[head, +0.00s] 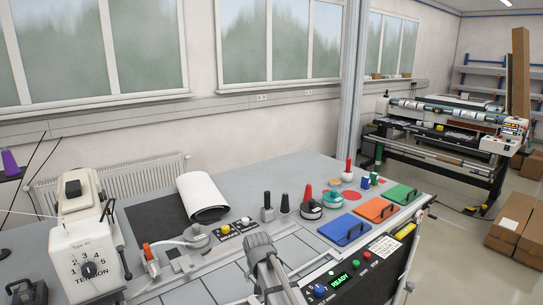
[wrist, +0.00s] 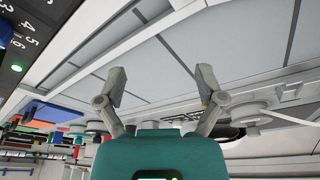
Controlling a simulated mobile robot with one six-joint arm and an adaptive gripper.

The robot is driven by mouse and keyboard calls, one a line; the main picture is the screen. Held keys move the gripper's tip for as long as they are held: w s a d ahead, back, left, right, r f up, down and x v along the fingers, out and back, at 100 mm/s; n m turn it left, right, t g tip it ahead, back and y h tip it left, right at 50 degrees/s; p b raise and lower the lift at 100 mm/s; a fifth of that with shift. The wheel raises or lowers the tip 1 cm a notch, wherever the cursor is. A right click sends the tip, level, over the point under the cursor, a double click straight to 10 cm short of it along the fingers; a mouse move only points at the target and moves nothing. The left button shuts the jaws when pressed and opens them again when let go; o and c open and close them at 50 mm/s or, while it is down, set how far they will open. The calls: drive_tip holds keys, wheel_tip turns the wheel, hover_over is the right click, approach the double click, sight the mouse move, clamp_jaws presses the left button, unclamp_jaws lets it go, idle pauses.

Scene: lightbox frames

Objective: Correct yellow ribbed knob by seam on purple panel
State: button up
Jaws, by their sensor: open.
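I cannot make out a yellow ribbed knob or a purple panel in either view. A small black panel (head: 237,229) on the table carries a yellow button and pale round parts, too small to read. A white box marked TENSION (head: 88,262) at the left has a black dial on a numbered face. My gripper (wrist: 160,84) is open and empty in the wrist view, its two fingers spread over grey table panels split by dark seams. In the head view, a grey part of my arm (head: 262,250) reaches over the table front.
A control box with a READY display (head: 340,279) is at the front. A white roll (head: 203,197) lies behind. Knobs and posts stand mid-table. A purple cone (head: 9,163) is far left.

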drive_tip(key=shift+m+g, duration=0.3)
drive_tip(key=shift+g, duration=0.4)
drive_tip(key=s+d+f+b, duration=0.1)
drive_tip(key=s+d, duration=0.2)
drive_tip(key=d, duration=0.1)
drive_tip(key=s+d+f+b, duration=0.1)
drive_tip(key=s+d+f, duration=0.1)
drive_tip(key=s+d, duration=0.1)
drive_tip(key=s+d+f+b, duration=0.1)
drive_tip(key=s+d, duration=0.2)
drive_tip(key=d, duration=0.3)
drive_tip(key=shift+s+d+f, duration=0.1)
drive_tip(key=shift+s+f, duration=0.05)
drive_tip(key=shift+s, duration=0.2)
drive_tip(key=s+d+f+g+b, duration=0.1)
drive_tip(key=s+d+f+b, duration=0.1)
drive_tip(key=s+d, duration=0.6)
drive_tip(key=shift+s+d+f+b, duration=0.15)
drive_tip(key=shift+s+f+b, duration=0.2)
drive_tip(key=shift+s, duration=0.45)
